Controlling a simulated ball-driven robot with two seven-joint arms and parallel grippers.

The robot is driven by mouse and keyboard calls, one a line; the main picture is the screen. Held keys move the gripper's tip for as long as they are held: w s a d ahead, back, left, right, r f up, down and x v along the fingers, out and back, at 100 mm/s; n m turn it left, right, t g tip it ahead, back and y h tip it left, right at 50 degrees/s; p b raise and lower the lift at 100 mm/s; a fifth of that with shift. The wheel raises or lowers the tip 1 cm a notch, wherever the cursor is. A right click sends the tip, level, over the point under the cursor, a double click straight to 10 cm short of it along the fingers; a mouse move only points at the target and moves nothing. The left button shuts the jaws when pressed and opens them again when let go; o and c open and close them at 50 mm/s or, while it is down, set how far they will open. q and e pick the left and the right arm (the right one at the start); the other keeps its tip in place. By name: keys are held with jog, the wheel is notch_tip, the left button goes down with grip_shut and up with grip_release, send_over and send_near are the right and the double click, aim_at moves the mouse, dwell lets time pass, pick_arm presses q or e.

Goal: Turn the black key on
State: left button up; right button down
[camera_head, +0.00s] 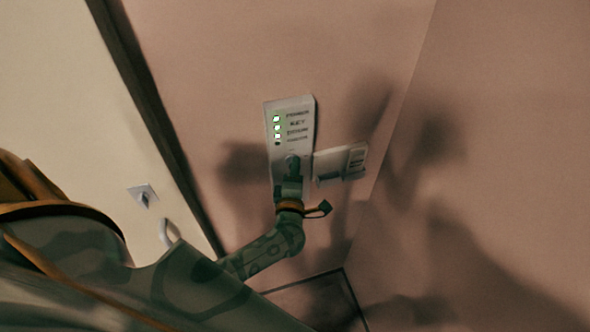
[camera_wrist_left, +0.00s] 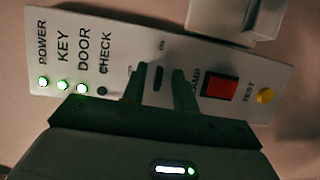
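A pale control panel (camera_head: 305,122) is on the pink wall; it also fills the left wrist view (camera_wrist_left: 125,58). The black key (camera_wrist_left: 158,78) is a narrow dark upright shape below the small "ON" mark. My left gripper (camera_wrist_left: 161,84) has one finger on each side of the key, with gaps showing, so it looks open around it. In the head view the left gripper (camera_head: 292,165) is at the panel's lower part and hides the key. The POWER, KEY and DOOR lights (camera_wrist_left: 62,85) are lit; the CHECK light (camera_wrist_left: 102,91) is dark. My right gripper is out of view.
A red button (camera_wrist_left: 220,90) and a yellow TEST button (camera_wrist_left: 266,96) sit right of the key. A pale box (camera_head: 340,163) is on the wall close to the panel's right. A wall plate (camera_head: 143,195) and a handle (camera_head: 168,232) are at the left.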

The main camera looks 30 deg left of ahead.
pick_arm(q)
jog(key=b+v, duration=0.3)
jog(key=v, duration=1.3)
jog(key=shift+b, duration=0.3)
jog(key=shift+d+f, duration=0.1)
jog(key=shift+d, duration=0.05)
